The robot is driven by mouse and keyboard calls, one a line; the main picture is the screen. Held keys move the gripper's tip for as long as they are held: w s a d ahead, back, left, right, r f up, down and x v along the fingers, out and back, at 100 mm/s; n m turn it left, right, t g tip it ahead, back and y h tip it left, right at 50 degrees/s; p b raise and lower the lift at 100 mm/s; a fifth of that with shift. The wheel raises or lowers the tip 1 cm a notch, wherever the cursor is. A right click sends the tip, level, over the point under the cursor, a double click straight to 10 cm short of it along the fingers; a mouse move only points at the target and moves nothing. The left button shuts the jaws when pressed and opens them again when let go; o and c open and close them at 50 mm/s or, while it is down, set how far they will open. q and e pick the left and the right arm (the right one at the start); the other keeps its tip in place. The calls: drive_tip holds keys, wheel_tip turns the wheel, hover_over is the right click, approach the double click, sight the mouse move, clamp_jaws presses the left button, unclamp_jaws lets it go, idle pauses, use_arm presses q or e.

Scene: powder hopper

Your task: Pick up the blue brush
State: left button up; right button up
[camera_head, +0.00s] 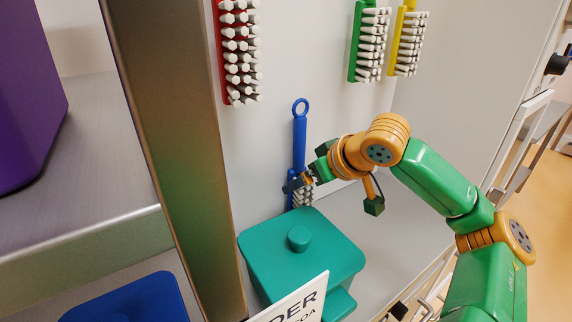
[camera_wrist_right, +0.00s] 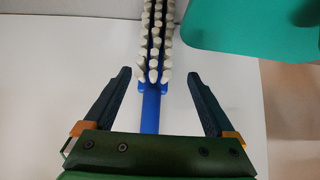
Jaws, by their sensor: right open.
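The blue brush (camera_head: 299,140) hangs upright against the white back panel, its ring at the top and its white bristles low, partly hidden behind my right gripper. My right gripper (camera_head: 298,182) reaches it from the right. In the right wrist view the brush handle (camera_wrist_right: 151,112) runs between the two open fingers of the gripper (camera_wrist_right: 160,80), with a gap on each side. The bristle head lies just beyond the fingertips. My left gripper is not in view.
A teal lidded container (camera_head: 268,252) stands just below the brush; its edge shows in the wrist view (camera_wrist_right: 255,28). Red (camera_head: 240,50), green (camera_head: 368,42) and yellow (camera_head: 408,42) brushes hang above. A metal post (camera_head: 172,130) stands to the left.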

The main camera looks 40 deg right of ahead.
sight(307, 190)
drive_tip(key=f, duration=0.2)
drive_tip(key=w+f, duration=0.1)
drive_tip(key=shift+d+f, duration=0.2)
drive_tip(key=shift+d, duration=0.1)
drive_tip(key=x, duration=0.1)
drive_tip(key=p+x, duration=0.1)
drive_tip(key=x, duration=0.1)
drive_tip(key=shift+d+f+p, duration=0.1)
drive_tip(key=shift+d+p, duration=0.15)
drive_tip(key=shift+p, duration=0.05)
drive_tip(key=shift+f, duration=0.15)
drive_tip(key=shift+s+a, duration=0.1)
drive_tip(key=c, duration=0.6)
clamp_jaws()
drive_tip(key=shift+r, duration=0.2)
